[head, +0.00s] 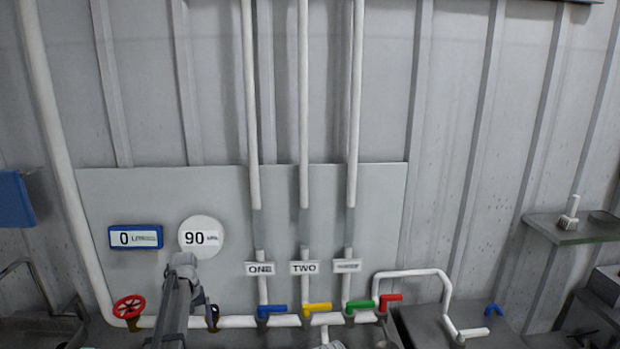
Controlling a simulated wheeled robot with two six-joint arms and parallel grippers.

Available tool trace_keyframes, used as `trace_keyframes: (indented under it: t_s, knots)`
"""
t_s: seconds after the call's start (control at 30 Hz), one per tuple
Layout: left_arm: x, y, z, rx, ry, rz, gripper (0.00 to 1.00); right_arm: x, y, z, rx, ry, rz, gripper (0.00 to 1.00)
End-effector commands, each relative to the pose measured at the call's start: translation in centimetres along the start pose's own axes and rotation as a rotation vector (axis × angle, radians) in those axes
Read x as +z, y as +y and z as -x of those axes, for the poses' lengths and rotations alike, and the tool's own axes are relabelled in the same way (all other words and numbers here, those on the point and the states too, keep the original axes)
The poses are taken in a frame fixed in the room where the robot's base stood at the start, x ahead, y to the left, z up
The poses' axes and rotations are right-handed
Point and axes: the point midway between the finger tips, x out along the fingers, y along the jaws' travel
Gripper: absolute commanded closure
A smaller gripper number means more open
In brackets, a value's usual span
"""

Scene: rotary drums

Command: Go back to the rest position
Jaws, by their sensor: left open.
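My left gripper (184,266) reaches up from the bottom, in front of the grey wall panel (110,200). It is open and I see nothing in it. It is just below the round white gauge reading 90 (201,237) in the picture and overlaps the white horizontal pipe (237,321). My right gripper is not in view.
A red valve wheel (129,307) is left of my arm. Blue (272,311), yellow (317,308), green (360,305) and red (391,298) handles line the pipe. A blue-framed display reading 0 (136,238) hangs at left. A shelf (575,230) holds a brush (570,214).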

Motion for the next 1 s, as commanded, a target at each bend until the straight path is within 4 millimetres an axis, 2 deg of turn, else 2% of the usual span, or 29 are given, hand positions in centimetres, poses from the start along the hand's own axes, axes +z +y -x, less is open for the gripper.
trace_keyframes:
  t_s: [0.37,0.57,0.67,0.77,0.8,0.9,1.0]
  knots:
    - [5.5,3.8,-2.3,-0.013,-0.004,-0.106,0.11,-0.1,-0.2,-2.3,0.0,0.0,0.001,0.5]
    - [11.1,6.9,-4.5,-0.028,-0.008,-0.214,0.11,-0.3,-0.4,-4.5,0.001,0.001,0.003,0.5]
    - [15.1,8.7,-6.0,-0.038,-0.01,-0.29,0.11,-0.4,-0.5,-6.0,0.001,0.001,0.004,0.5]
    - [20.6,10.5,-8.2,-0.052,-0.013,-0.394,0.11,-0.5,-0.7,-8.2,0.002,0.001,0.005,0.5]
    - [23.2,11.1,-9.2,-0.059,-0.014,-0.443,0.11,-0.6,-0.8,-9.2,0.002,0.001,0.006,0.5]
    - [29.1,12.0,-11.3,-0.077,-0.015,-0.563,0.11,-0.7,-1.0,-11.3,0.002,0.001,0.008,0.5]
    - [33.7,12.3,-12.8,-0.091,-0.016,-0.662,0.11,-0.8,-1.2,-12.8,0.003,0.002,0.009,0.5]
